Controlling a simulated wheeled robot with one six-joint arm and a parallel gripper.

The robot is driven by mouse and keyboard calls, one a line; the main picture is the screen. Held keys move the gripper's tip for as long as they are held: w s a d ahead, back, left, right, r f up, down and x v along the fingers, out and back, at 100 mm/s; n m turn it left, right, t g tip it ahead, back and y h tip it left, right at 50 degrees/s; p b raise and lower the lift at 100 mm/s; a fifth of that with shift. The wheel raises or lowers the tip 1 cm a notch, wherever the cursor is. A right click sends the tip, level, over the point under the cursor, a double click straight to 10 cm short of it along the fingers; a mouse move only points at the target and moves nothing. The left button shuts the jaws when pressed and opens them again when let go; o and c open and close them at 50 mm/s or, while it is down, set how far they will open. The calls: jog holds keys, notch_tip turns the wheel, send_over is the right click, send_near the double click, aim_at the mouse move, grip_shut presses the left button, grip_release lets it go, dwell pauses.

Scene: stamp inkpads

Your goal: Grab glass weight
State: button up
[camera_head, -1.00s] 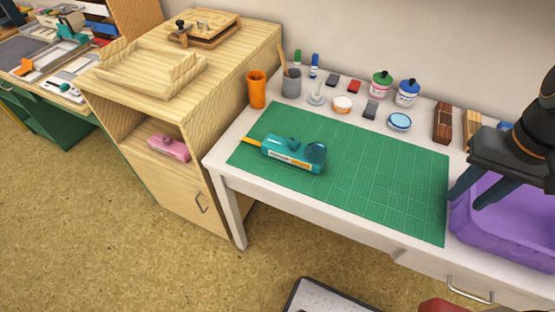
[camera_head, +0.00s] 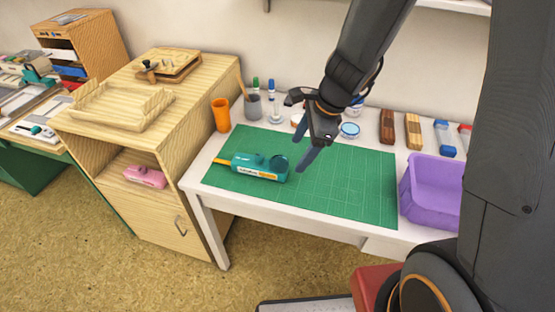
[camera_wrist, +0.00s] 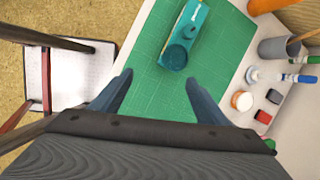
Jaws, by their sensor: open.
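A round, see-through disc (camera_head: 279,162), looking like the glass weight, sits at the right end of a teal stamp-like block (camera_head: 250,165) on the green cutting mat (camera_head: 345,185). Whether it rests on the block or beside it is hard to tell. In the wrist view the disc (camera_wrist: 174,57) shows as a dark teal round at the near end of the block (camera_wrist: 190,25). My gripper (camera_head: 306,155) is open and empty, above the mat, to the right of the disc. In the wrist view the disc lies just beyond and between my fingertips (camera_wrist: 158,79).
A purple bin (camera_head: 430,195) stands at the mat's right. An orange cup (camera_head: 220,115), a grey cup (camera_head: 253,107) and small jars line the table's back. A wooden cabinet (camera_head: 160,190) holding a pink block (camera_head: 145,176) adjoins on the left. The mat's right part is clear.

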aim_at(281, 161)
jog(key=shift+w+a+f+m+t, duration=0.1)
jog(key=shift+w+a+f+m, duration=0.75)
jog(key=shift+f, duration=0.55)
jog(key=shift+w+a+f+m+t, duration=0.1)
jog(key=shift+w+a+f+m, duration=0.5)
jog(key=shift+f+m, duration=0.55)
jog(key=shift+w+a+f+m+t, duration=0.1)
jog(key=shift+w+a+f+m, duration=0.65)
jog(key=shift+f, duration=0.85)
jog(key=shift+r+y, duration=0.1)
jog(key=shift+y, duration=0.2)
jog(key=c, duration=1.4)
